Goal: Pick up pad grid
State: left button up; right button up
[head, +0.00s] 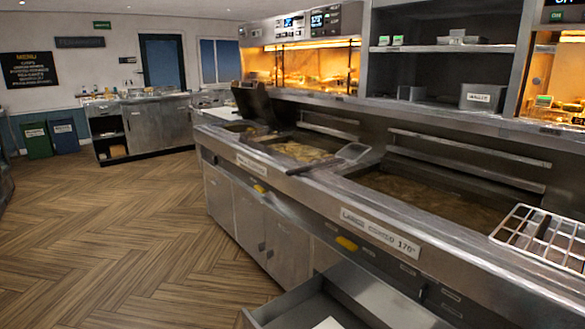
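A pale metal wire grid (545,236) lies at the far right of the head view, over the right end of the nearest fryer. It has long bars and open squares, and the picture's right edge cuts it off. It is the only grid I can make out clearly; I cannot tell for sure that it is the pad grid. Neither of my grippers is in view.
The fryer range has a labelled front edge (380,232) and an oil-filled vat (430,198). An open drawer (340,302) juts out at the bottom. Grey shelves (440,72) stand above the range. The wooden floor (120,220) on the left is clear.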

aim_at(544, 225)
jog(key=z, duration=1.5)
jog(key=i+l+z, duration=0.2)
jog(key=i+l, duration=0.1)
jog(key=l, duration=0.05)
